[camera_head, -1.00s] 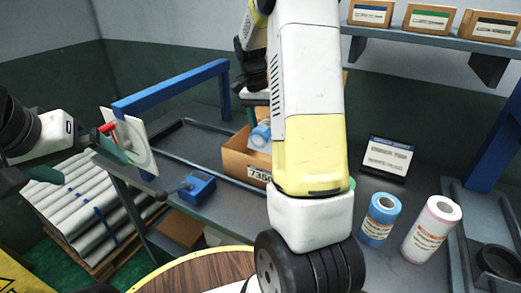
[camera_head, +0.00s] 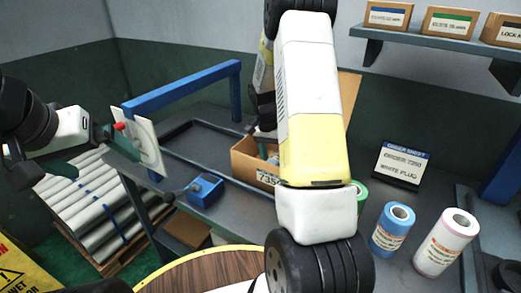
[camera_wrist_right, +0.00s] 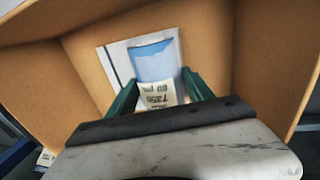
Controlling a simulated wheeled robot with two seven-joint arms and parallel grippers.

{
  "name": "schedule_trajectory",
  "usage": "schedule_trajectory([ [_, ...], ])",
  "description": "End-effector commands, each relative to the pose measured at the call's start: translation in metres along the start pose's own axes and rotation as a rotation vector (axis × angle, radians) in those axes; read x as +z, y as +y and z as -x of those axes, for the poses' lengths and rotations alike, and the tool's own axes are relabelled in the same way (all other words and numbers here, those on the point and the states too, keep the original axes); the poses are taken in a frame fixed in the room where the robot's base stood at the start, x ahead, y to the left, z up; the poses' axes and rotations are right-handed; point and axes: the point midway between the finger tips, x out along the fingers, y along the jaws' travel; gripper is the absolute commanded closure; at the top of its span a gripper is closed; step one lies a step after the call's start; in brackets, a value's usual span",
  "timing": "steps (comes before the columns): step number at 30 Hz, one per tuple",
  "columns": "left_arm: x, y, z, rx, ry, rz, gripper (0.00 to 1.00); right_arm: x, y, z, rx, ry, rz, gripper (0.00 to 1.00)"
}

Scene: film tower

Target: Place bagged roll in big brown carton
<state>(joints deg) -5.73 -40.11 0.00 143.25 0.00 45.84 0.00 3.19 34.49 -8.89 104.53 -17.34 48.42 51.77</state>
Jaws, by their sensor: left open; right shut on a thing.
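The big brown carton (camera_head: 244,160) stands open on the bench, with a number label on its front. Its cardboard walls surround my right gripper in the right wrist view (camera_wrist_right: 250,45). My right gripper (camera_wrist_right: 160,92) is shut on the bagged roll (camera_wrist_right: 155,62), a blue and white roll with a printed label, held inside the carton. Whether the roll touches the carton floor cannot be told. In the head view, my right arm hides most of this. My left gripper (camera_head: 92,156) is open and empty at the left, near a white panel with a red knob.
A blue roll (camera_head: 392,230) and a pink-white roll (camera_head: 445,242) stand on the bench at right, before an order sign (camera_head: 400,165). A blue frame (camera_head: 185,90) rises behind.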

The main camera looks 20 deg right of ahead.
Motion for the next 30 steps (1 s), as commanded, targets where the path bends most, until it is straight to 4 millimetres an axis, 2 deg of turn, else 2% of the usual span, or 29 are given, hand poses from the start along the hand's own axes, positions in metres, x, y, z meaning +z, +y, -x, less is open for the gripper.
schedule_trajectory([
  [9,0.000,0.000,0.000,0.000,0.000,0.000,0.00,0.000,-0.001,-0.002,-0.001,0.001,0.000,1.00],
  [10,0.000,0.000,0.000,0.000,0.000,0.000,0.00,0.000,-0.001,-0.003,-0.001,0.001,0.000,0.38],
  [13,0.000,0.000,0.000,0.000,0.000,0.000,0.00,0.000,-0.001,-0.002,-0.001,0.001,0.000,0.18],
  [24,0.000,0.000,0.000,0.000,0.000,0.000,0.00,-0.001,0.000,0.001,-0.002,0.002,-0.001,0.18],
  [26,0.000,0.000,0.000,0.000,0.000,0.000,0.00,-0.001,0.000,0.006,-0.001,0.002,-0.001,0.18],
  [30,0.000,0.000,0.000,0.000,0.000,0.000,0.00,-0.001,-0.001,0.030,-0.004,0.005,-0.001,0.18],
])
